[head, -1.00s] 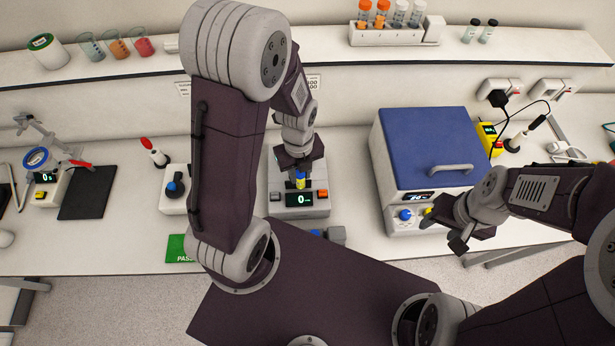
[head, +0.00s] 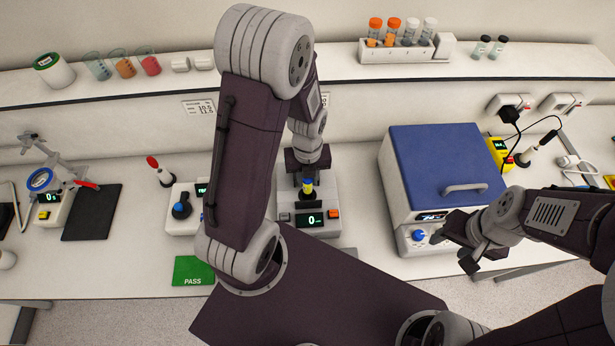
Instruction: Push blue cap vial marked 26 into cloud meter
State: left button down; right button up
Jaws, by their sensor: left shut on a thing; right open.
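The cloud meter (head: 328,196) is a pale box with a dark display reading 0 and an orange button, on the bench near the middle of the head view. My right gripper (head: 470,256) is open and empty in front of the blue-lidded box.
The blue-lidded box (head: 450,160) stands right of the meter. A small device with a blue knob (head: 181,210) is to the left, partly behind my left arm. A green PASS mat (head: 193,270) lies at the front edge. The shelf above holds a tube rack (head: 405,55).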

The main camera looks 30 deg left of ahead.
aim_at(307, 190)
pick_arm(q)
notch_tip(307, 190, down, 3)
jog(key=shift+r+b, duration=0.15)
jog(key=shift+b, duration=0.85)
jog(key=shift+r, duration=0.15)
jog(key=shift+p, duration=0.35)
jog(key=shift+f+b, duration=1.85)
jog(key=shift+f, duration=0.55)
jog(key=c, duration=1.1)
grip_release()
jog(key=shift+o, duration=0.2)
